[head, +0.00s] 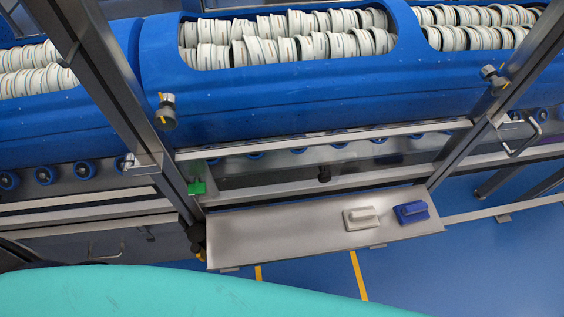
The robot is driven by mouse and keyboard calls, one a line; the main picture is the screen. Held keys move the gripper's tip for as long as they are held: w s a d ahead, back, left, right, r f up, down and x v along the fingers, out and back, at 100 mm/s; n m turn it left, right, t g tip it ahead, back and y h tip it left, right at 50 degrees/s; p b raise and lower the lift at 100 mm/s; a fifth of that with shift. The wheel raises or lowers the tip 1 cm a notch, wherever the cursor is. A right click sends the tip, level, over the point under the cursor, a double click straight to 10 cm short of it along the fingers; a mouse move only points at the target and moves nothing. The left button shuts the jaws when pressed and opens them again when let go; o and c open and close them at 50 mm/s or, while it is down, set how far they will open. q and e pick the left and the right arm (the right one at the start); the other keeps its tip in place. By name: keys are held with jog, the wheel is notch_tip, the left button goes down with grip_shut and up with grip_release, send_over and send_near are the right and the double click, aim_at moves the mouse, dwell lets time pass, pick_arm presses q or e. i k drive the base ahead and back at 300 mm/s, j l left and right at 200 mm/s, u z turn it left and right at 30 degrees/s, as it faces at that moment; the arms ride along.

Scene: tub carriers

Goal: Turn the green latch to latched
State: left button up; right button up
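The green latch (196,187) is a small bright green piece at the left post of the metal frame, just above the left end of the grey shelf. It is small in the head view, and I cannot tell whether it stands latched or unlatched. Neither of my grippers is in view, and nothing touches the latch.
Blue tubs (270,95) filled with white rings stand behind the frame posts. The grey shelf (280,232) holds a white handled block (361,218) and a blue one (411,212) at its right. A large teal surface fills the lower left.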

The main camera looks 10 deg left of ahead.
aim_at(199, 188)
jog(key=k+u, duration=0.15)
jog(key=u, duration=1)
jog(key=j, duration=0.15)
jog(key=z, duration=0.05)
